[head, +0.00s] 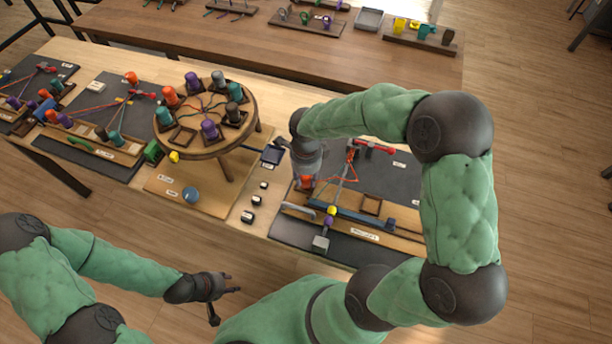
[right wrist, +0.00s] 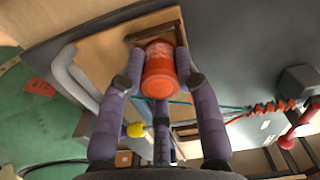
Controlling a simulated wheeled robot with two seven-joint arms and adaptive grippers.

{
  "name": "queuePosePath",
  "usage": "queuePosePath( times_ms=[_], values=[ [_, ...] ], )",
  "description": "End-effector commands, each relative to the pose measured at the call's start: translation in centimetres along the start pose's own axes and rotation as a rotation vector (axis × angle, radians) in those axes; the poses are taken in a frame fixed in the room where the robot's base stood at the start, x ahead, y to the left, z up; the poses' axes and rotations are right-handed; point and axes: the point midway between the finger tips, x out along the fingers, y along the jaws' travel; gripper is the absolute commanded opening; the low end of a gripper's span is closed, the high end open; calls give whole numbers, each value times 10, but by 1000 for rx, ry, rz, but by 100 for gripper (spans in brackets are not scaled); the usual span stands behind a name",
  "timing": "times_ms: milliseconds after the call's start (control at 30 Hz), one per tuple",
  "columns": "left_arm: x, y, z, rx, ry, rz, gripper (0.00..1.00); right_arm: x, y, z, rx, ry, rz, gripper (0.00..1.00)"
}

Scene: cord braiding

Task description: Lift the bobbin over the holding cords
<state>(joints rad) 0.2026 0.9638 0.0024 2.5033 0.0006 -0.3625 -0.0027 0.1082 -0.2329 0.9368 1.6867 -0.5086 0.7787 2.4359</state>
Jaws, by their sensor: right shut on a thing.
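An orange bobbin (head: 305,182) is at the left side of the braiding board, in my right gripper (head: 303,188). In the right wrist view the fingers (right wrist: 159,80) close on both sides of the bobbin (right wrist: 160,68), beside a square wooden holder (right wrist: 180,35). Red and grey cords (head: 345,170) run from a red clamp (head: 374,148) down to the blue bar (head: 362,219). A red cord leads toward the orange bobbin. Teal and red cords show in the right wrist view (right wrist: 235,115). My left gripper (head: 225,304) is open and empty, away from the table.
An empty wooden holder (head: 371,205) sits to the right. A round stand (head: 205,145) with several bobbins stands at the left. My right arm hides the board's right part.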

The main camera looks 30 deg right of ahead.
Motion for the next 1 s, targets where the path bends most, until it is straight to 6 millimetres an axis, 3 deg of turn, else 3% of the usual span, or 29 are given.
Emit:
queuePosePath(
  times_ms=[233,267,333,367,767,1000],
  values=[
    [0,0,0,0,0,0,40,0,0,0,0,0,0,0],
    [0,0,0,0,0,0,40,0,0,0,0,0,0,36],
    [0,0,0,0,0,0,40,0,0,0,0,0,0,55],
    [0,0,0,0,0,0,40,0,0,0,0,0,0,60],
    [0,0,0,0,0,0,40,-4,0,0,0,0,-2,60],
    [0,0,0,0,0,0,40,-40,-2,1,0,-3,-6,60]
  ],
)
